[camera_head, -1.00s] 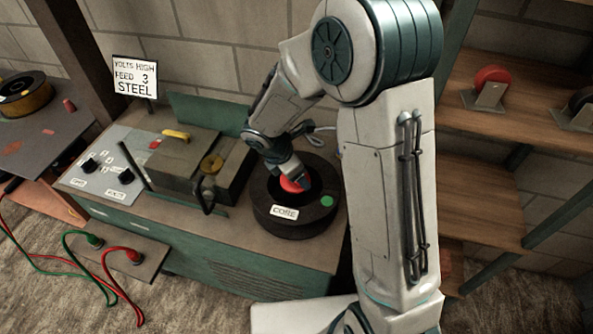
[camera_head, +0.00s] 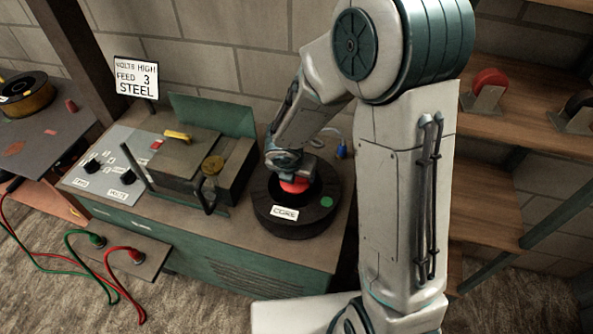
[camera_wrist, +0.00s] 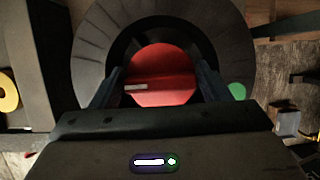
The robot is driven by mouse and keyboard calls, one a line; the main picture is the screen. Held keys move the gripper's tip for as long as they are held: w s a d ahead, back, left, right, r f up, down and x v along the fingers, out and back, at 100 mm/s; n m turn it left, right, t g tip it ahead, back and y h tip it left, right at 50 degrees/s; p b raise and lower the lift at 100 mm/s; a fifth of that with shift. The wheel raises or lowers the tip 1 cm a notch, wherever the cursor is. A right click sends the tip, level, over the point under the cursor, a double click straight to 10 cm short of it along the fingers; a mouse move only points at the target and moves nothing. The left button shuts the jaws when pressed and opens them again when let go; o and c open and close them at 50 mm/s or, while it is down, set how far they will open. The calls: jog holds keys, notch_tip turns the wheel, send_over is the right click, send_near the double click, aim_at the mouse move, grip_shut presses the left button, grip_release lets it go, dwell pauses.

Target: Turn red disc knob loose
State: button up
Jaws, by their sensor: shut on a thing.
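The red disc knob (camera_head: 295,185) sits in the middle of a round black spool-like drum (camera_head: 285,228) with a "CORE" label and a green dot, on the green machine's top. In the wrist view the knob (camera_wrist: 162,75) shows as a red disc with a raised bar across it, inside the dark ring of the drum (camera_wrist: 92,50). My gripper (camera_wrist: 158,88) comes down over it from above, with one finger on each side of the knob, shut on it. In the head view my gripper (camera_head: 292,172) hides the far part of the knob.
A grey box (camera_head: 195,170) with a yellow handle and a dark lever stands left of the drum. A control panel (camera_head: 112,165) with black knobs and a sign (camera_head: 136,77) are further left. Wooden shelves (camera_head: 490,200) stand right of my arm.

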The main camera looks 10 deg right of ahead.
jog(key=o, duration=1)
jog(key=shift+s+a+f, duration=0.15)
jog(key=shift+f, duration=0.05)
jog(key=shift+o, duration=0.2)
jog(key=shift+r, duration=0.1)
jog(key=shift+r, duration=0.6)
jog(key=v, duration=1.1)
jog(key=s+d+r+m+y, duration=0.1)
jog(key=s+d+r+m, duration=0.3)
jog(key=m, duration=1.1)
jog(key=s+d+r+m, duration=0.4)
jog(key=s+d+m, duration=0.3)
jog(key=m, duration=0.9)
jog(key=s, duration=0.3)
jog(key=shift+s+d+g+y, duration=0.2)
jog(key=shift+d+g+y, duration=0.1)
jog(key=shift+g+y, duration=0.1)
